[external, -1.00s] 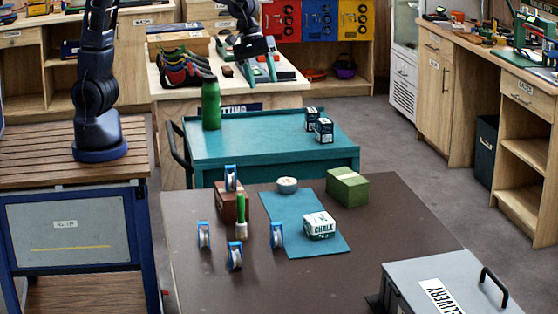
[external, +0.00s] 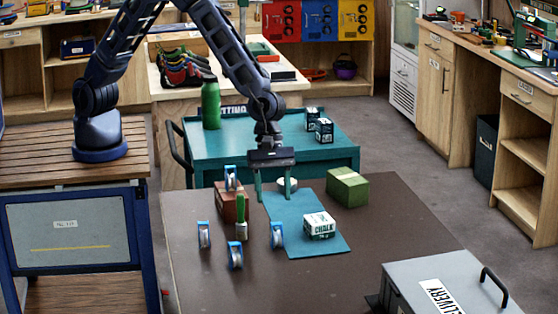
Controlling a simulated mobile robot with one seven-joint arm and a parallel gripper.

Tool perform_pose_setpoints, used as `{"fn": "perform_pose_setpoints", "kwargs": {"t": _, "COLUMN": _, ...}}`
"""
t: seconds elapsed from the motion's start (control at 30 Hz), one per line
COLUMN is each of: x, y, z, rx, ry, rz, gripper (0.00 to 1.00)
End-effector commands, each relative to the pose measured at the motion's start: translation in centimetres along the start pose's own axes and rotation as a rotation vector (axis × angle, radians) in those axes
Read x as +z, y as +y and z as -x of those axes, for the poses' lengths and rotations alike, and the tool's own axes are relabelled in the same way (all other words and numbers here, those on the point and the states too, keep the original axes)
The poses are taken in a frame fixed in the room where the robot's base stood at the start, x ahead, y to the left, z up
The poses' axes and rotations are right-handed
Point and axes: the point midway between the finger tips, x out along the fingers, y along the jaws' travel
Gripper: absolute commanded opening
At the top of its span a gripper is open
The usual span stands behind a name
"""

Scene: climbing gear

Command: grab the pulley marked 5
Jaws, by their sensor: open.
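Several blue-and-white pulleys are on the brown table in the external view. One pulley (external: 230,178) is at the back, on or beside a reddish-brown block (external: 227,203). One pulley (external: 204,235) stands at the left, one pulley (external: 235,256) at the front, and one pulley (external: 277,236) by the mat's left edge. Their numbers are too small to read, so I cannot tell which is marked 5. My gripper (external: 273,194) points down, open and empty, over the back of the blue mat. It is behind the right pulley and to the right of the back one.
A green-handled brush (external: 241,218) stands among the pulleys. On the blue mat (external: 287,226) is a chalk box (external: 319,225); a round white tin (external: 287,184) is behind my gripper. A green block (external: 347,187) and grey delivery box (external: 445,283) are to the right. The table's front middle is clear.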

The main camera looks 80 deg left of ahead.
Motion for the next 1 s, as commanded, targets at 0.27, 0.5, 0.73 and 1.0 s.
{"fn": "perform_pose_setpoints", "kwargs": {"t": 0.27, "x": -0.1, "y": -0.1, "z": -2.8, "rx": -0.003, "ry": 0.002, "rz": 0.004, "gripper": 0.54}}
{"fn": "perform_pose_setpoints", "kwargs": {"t": 0.5, "x": -0.1, "y": 0.0, "z": -5.5, "rx": -0.001, "ry": 0.001, "rz": 0.003, "gripper": 0.54}}
{"fn": "perform_pose_setpoints", "kwargs": {"t": 0.73, "x": -0.4, "y": 0.0, "z": -7.1, "rx": -0.003, "ry": 0.002, "rz": 0.004, "gripper": 0.54}}
{"fn": "perform_pose_setpoints", "kwargs": {"t": 1.0, "x": -0.6, "y": 0.1, "z": -10.5, "rx": -0.002, "ry": 0.002, "rz": 0.002, "gripper": 0.54}}
